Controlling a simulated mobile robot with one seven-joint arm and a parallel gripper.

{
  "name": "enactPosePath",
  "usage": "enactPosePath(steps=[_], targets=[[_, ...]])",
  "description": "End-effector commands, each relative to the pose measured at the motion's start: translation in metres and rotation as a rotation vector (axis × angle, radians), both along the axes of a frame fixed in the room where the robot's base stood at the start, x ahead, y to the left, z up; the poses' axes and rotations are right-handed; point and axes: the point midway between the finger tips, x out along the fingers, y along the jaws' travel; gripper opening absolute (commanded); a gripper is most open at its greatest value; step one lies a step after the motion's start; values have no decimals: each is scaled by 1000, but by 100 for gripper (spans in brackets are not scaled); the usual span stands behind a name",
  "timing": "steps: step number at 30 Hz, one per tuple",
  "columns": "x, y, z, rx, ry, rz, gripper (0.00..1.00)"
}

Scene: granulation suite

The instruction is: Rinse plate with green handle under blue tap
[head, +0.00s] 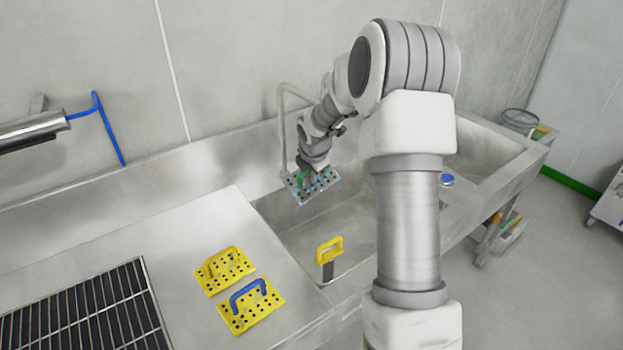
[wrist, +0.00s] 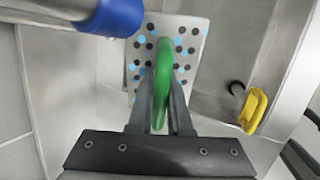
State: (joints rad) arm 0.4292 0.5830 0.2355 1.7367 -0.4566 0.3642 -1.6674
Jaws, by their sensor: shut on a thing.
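The plate with the green handle is a grey plate (head: 322,187) with dark holes and light-blue spots. It is held tilted over the sink (head: 350,240). My gripper (head: 306,172) is shut on its green handle (wrist: 161,85), which stands between the two fingers in the wrist view. The plate (wrist: 187,28) fills the top middle of that view. A metal tap with a blue end (wrist: 118,16) reaches in from the upper left, close to the plate's left edge. In the head view the tap's pipe (head: 281,120) rises behind the plate; its blue end is not clear there. No water stream shows.
A yellow-handled piece (head: 328,250) stands upright in the sink's front left, also in the wrist view (wrist: 252,110). Two yellow perforated plates, one with a yellow handle (head: 225,270), one with a blue handle (head: 250,306), lie on the left counter beside a black grate (head: 90,315).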

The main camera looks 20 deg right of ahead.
Motion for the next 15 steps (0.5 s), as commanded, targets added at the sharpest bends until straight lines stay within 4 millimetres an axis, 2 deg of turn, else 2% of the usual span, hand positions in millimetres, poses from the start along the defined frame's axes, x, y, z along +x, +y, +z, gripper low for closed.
enactPosePath(steps=[15], targets=[[-33, 11, 1, -2, -2, 1, 0]])
